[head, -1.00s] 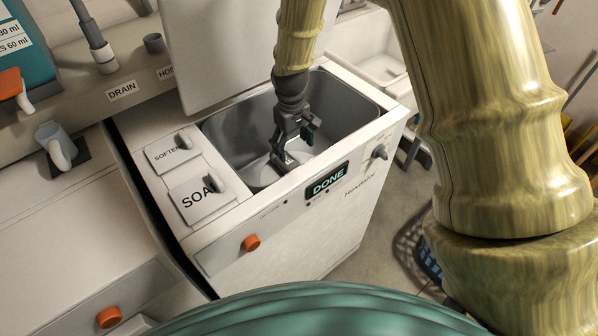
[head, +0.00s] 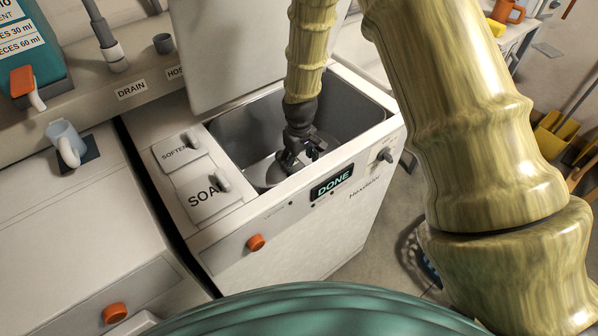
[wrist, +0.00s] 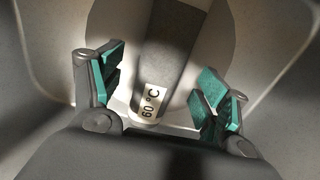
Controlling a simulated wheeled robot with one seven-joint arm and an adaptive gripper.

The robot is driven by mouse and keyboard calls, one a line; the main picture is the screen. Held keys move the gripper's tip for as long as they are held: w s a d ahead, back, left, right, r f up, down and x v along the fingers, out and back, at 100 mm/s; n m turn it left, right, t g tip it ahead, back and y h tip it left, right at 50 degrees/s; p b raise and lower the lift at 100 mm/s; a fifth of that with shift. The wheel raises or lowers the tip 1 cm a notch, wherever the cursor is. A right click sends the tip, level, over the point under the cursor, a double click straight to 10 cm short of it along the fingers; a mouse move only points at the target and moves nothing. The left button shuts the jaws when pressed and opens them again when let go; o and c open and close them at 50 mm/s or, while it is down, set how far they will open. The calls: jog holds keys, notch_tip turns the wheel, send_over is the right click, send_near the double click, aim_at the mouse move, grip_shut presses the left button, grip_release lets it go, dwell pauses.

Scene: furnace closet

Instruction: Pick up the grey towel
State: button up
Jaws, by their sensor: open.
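The wrist view shows a dark grey, rough-surfaced piece (wrist: 170,60) with a white tag reading "60 °C" (wrist: 151,103); it looks like the grey towel. It lies in the washer's tub, between the two teal-padded fingers of my gripper (wrist: 160,88). The fingers are apart, with a visible gap on each side of the piece. In the head view my gripper (head: 292,160) is down inside the open tub (head: 235,130). I cannot make out the towel there, behind the gripper and the tub's front wall.
The washer's front panel (head: 310,235) with its "DONE" display (head: 332,184) rises in front of the tub. The raised lid (head: 225,50) stands behind it. Soap (head: 203,198) and softener covers are at the left.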

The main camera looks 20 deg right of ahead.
aim_at(300, 167)
jog(key=shift+f, duration=1.85)
jog(key=shift+c, duration=0.2)
jog(key=c, duration=1.2)
jog(key=shift+r, duration=0.1)
